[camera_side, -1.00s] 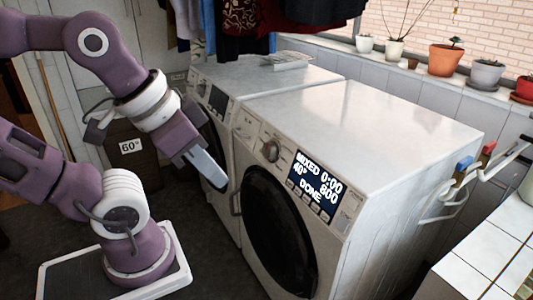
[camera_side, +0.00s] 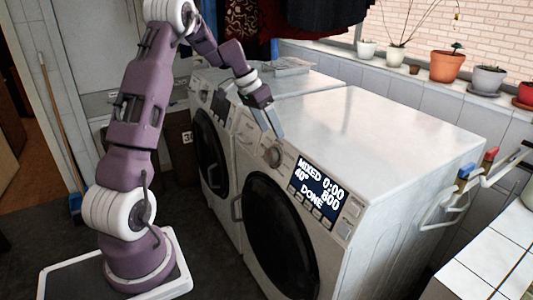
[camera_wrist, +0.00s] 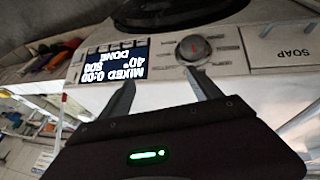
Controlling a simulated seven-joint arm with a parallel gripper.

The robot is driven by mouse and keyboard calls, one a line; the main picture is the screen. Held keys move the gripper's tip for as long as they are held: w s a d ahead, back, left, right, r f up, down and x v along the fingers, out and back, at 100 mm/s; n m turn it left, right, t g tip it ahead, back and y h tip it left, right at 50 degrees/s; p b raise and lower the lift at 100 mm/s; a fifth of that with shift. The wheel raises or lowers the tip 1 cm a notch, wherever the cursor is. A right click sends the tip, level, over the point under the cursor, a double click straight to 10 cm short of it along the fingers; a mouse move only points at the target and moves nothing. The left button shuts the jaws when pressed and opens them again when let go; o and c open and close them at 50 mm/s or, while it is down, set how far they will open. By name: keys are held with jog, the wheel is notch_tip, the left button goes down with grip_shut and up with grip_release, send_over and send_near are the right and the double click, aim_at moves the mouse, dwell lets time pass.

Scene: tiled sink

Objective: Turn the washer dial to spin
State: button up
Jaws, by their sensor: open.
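The washer (camera_side: 375,127) is the white front-loader nearer the side camera. Its round silver dial (camera_side: 273,156) sits on the front panel, left of a dark display (camera_side: 318,187) reading MIXED 0:00, 40°, 800, DONE. My gripper (camera_side: 274,138) is at the upper edge of the panel, close to the dial. In the wrist view the dial (camera_wrist: 193,48) has a red mark and lies just beyond the fingertips, nearer the right one. The gripper (camera_wrist: 162,78) is open with nothing between its fingers. I cannot tell whether a fingertip touches the dial.
A second white machine (camera_side: 207,133) stands to the left, with clothes (camera_side: 315,15) hanging above it. Potted plants (camera_side: 447,63) line the window sill behind. A wall rack (camera_side: 470,180) and a tiled counter (camera_side: 490,245) are on the right. The washer top is clear.

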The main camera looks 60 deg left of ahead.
send_near(268, 154)
notch_tip(268, 154, down, 3)
jog(key=x, duration=0.3)
jog(key=w+x, duration=0.1)
jog(key=x, duration=0.2)
jog(key=shift+d, duration=0.2)
jog(key=shift+c, duration=0.2)
jog(key=c, duration=1.3)
